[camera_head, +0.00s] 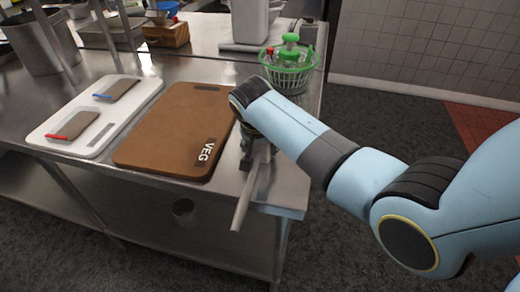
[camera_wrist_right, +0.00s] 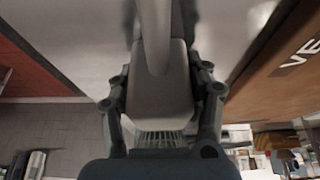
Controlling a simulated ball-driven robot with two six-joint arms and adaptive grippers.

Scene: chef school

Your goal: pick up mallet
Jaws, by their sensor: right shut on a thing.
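The mallet (camera_head: 245,200) is grey, and its long handle sticks out past the front edge of the metal table in the head view. My right gripper (camera_head: 251,150) points down over the table beside the brown board and is shut on the mallet. In the right wrist view the mallet (camera_wrist_right: 160,88) lies between the two fingers of the right gripper (camera_wrist_right: 161,100), with its handle running up out of the picture. In the head view my arm partly hides the gripped end. I cannot tell whether the mallet touches the table. My left gripper is out of view.
A brown VEG board (camera_head: 170,135) lies just left of the gripper. A white board (camera_head: 60,125) with two small sheathed items lies further left. A green basket (camera_head: 288,80) holding items stands behind the right arm. The table's right edge is close.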

